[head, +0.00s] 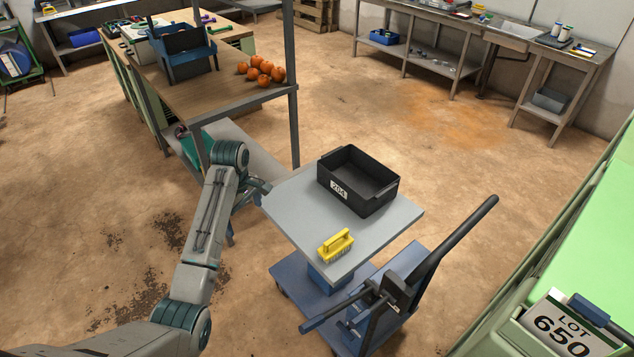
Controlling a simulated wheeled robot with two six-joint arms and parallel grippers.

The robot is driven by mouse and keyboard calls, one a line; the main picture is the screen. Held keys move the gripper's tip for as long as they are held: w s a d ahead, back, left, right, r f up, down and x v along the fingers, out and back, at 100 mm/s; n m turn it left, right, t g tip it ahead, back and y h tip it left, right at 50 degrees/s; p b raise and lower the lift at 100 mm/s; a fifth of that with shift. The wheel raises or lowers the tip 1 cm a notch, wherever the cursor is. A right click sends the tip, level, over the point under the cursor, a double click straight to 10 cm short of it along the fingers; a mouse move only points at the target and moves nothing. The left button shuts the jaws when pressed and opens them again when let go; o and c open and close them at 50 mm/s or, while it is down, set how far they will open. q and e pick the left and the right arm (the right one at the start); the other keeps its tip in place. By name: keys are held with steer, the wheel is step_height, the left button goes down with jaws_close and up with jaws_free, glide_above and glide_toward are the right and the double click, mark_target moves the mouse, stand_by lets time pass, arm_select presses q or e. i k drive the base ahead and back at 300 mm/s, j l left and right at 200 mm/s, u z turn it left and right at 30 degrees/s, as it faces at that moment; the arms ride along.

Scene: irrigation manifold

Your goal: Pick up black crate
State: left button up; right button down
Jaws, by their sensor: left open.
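The black crate (352,201) stands upright on the grey top of a blue lift cart (290,205). It looks empty and has a raised handle at each end and a white "204" label on its near side. My left gripper (261,190) is open at the cart top's left edge, to the left of the crate and apart from it. Part of the gripper is hidden behind my wrist. My right gripper is not in view.
A yellow brush (336,245) lies on the cart top in front of the crate. The cart's black handle (450,250) rises at the right. A wooden workbench (215,92) with oranges (262,70) stands behind my left arm. Open floor lies beyond the cart.

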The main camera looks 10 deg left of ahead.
mark_target(362, 182)
steer(key=i+j+z, duration=0.15)
steer(key=z, duration=0.25)
steer(key=i+j+z, duration=0.2)
steer(key=z, duration=0.2)
steer(key=i+j+z, duration=0.1)
steer(key=j+z, duration=0.3)
steer(key=l, duration=0.1)
